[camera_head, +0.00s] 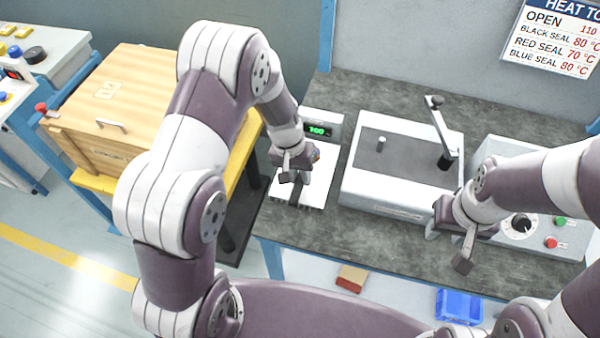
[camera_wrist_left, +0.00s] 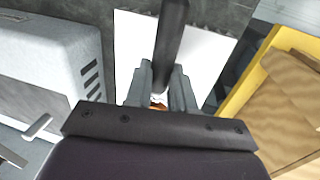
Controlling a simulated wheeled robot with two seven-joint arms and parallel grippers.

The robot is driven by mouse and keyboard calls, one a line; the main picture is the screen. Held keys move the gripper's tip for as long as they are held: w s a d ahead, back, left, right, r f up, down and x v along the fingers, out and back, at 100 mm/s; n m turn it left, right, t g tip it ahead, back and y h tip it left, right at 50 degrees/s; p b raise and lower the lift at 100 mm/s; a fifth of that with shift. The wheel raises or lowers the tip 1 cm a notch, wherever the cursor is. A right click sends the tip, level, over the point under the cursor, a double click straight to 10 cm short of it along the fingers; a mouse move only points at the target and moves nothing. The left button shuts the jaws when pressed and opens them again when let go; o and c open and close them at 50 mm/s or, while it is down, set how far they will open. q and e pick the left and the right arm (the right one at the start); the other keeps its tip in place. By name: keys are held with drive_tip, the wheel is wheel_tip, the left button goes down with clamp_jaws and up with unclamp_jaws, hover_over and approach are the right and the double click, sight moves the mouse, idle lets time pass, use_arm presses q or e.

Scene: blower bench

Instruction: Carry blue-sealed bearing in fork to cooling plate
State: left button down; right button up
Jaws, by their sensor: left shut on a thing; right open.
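My left gripper (camera_head: 294,170) is over the white finned plate (camera_head: 312,192), which has a green-lit display behind it; I take this for the cooling plate. In the left wrist view its two grey fingers (camera_wrist_left: 160,92) are shut on a dark bar (camera_wrist_left: 172,45), likely the fork's handle. The bar runs out over the white plate (camera_wrist_left: 133,45). A small orange and white bit (camera_wrist_left: 158,101) shows between the fingers. I cannot make out the blue-sealed bearing; I cannot tell whether the bar touches the plate. My right gripper (camera_head: 457,238) is open and empty at the grey machine's right front.
The grey lever machine (camera_head: 400,180) stands right of the plate. A control box (camera_head: 535,222) with green and red buttons is further right. A wooden box (camera_head: 125,100) stands left on a yellow-edged stand. A blue bin (camera_head: 459,306) and a red-brown block (camera_head: 351,278) lie below the bench front.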

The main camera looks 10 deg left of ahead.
use_arm(q)
drive_tip(key=c, duration=0.9)
unclamp_jaws()
drive_tip(key=r, duration=0.4)
drive_tip(key=a+r, duration=0.1)
drive_tip(key=r, duration=0.3)
drive_tip(key=a+r, duration=0.1)
drive_tip(key=r, duration=0.3)
drive_tip(key=shift+w+a+r, duration=0.1)
drive_tip(key=shift+a+r, duration=0.1)
drive_tip(key=shift+a, duration=0.05)
drive_tip(key=s+a, duration=0.1)
drive_tip(key=s, duration=0.3)
drive_tip(key=s+a+t+y, duration=0.1)
drive_tip(key=s, duration=0.4)
drive_tip(key=s+a+y, duration=0.1)
drive_tip(key=s, duration=0.3)
drive_tip(key=shift+s+a+f, duration=0.1)
drive_tip(key=shift+s+a, duration=0.1)
